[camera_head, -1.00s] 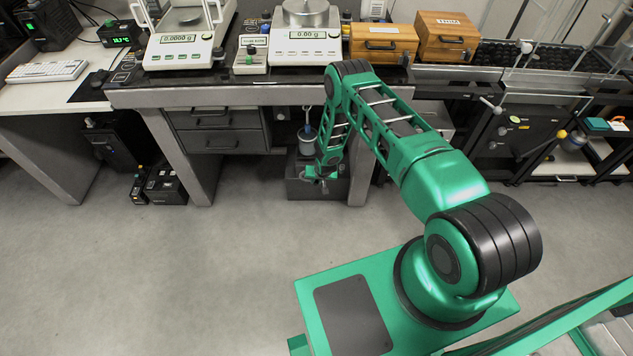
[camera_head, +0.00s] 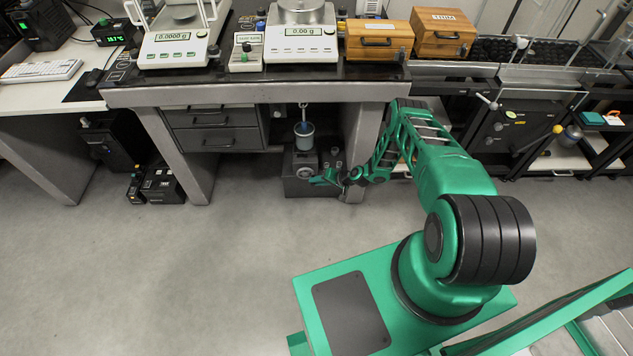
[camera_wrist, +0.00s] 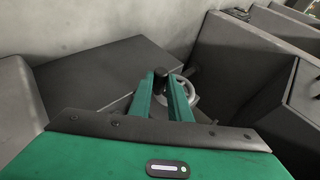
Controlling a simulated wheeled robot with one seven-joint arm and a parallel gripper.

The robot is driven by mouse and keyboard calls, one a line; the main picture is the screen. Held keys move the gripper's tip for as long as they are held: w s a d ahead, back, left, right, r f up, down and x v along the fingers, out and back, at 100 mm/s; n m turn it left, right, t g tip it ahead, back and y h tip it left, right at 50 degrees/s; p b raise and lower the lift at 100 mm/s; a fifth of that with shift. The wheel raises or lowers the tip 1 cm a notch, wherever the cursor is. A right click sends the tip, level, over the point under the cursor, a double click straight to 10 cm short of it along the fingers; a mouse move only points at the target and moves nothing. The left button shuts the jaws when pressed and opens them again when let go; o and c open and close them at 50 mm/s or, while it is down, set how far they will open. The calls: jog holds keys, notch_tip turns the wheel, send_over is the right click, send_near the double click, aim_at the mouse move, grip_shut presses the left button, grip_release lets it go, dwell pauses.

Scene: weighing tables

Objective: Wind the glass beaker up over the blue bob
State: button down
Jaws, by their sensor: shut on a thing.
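The glass beaker (camera_head: 304,142) stands upright below the bench on a dark lift unit (camera_head: 299,188). The blue bob (camera_head: 304,128) hangs from a thin hanger and shows at the beaker's mouth; how deep it sits inside is hard to tell. The lift's handwheel (camera_head: 305,172) faces me and also shows in the wrist view (camera_wrist: 190,99). My gripper (camera_head: 313,181) is at the wheel. In the wrist view my gripper (camera_wrist: 162,84) has its two fingers shut on the wheel's black knob (camera_wrist: 161,73).
The bench leg (camera_head: 362,150) stands right of the lift, close to my arm. Drawers (camera_head: 215,130) are on the left. Balances (camera_head: 300,40) and wooden boxes (camera_head: 380,40) stand on the bench above. The floor in front is clear.

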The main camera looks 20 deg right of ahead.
jog(key=shift+d+f+y, duration=0.15)
jog(key=shift+f+y, duration=0.2)
jog(key=shift+y, duration=0.15)
jog(key=shift+f+t, duration=0.1)
jog(key=shift+t, duration=0.2)
jog(key=c, duration=1.6)
grip_release()
jog(key=shift+c, duration=0.2)
jog(key=v, duration=1)
jog(key=shift+s+d, duration=0.2)
jog(key=shift+d, duration=0.05)
